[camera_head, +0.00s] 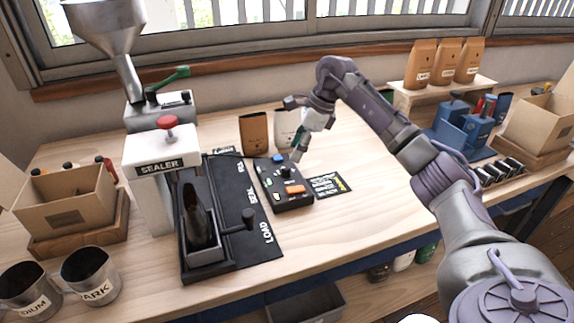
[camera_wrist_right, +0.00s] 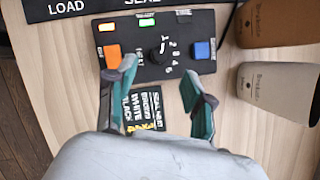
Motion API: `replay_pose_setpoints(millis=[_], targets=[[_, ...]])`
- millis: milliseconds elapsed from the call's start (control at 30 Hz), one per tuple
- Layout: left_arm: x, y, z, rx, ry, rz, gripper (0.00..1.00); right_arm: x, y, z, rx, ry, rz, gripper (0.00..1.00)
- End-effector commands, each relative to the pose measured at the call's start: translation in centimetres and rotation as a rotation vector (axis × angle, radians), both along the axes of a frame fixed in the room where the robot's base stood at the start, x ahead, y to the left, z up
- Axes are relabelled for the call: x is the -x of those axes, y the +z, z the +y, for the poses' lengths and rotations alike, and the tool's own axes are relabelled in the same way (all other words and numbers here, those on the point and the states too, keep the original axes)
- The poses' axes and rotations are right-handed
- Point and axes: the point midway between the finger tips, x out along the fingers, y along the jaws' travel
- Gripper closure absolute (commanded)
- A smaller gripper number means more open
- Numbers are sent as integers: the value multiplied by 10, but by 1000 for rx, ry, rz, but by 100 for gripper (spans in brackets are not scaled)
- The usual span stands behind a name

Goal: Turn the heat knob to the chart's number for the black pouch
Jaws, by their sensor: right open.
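The black control box (camera_head: 270,194) lies on the table beside the sealer (camera_head: 160,165). Its dark heat knob (camera_wrist_right: 157,56) sits among printed numbers in the right wrist view; its exact setting is too small to tell. The chart (camera_wrist_right: 144,110) lies flat by the box, with rows for brown, white and black; its yellow numbers are partly hidden and unclear. A dark pouch (camera_head: 197,212) stands upright in the sealer's tray. My right gripper (camera_head: 297,153) is open over the box, its fingers (camera_wrist_right: 157,70) apart on either side of the knob's line, apparently empty. My left gripper is out of view.
The box also has an orange button (camera_wrist_right: 113,55) and a blue button (camera_wrist_right: 203,49). A brown pouch (camera_head: 254,134) and a white pouch (camera_head: 286,127) stand behind it.

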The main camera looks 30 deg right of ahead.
Motion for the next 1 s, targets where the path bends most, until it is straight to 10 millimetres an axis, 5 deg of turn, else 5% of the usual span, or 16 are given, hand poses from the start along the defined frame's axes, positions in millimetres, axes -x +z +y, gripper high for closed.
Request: replay_pose_setpoints(millis=[333,733,1000], targets=[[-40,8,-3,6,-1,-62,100,-13,-52,18,-3,0,1,47],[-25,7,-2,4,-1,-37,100,-15,-61,21,-1,0,-2,47],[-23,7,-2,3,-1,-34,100,-15,-60,21,-2,0,-1,89]])
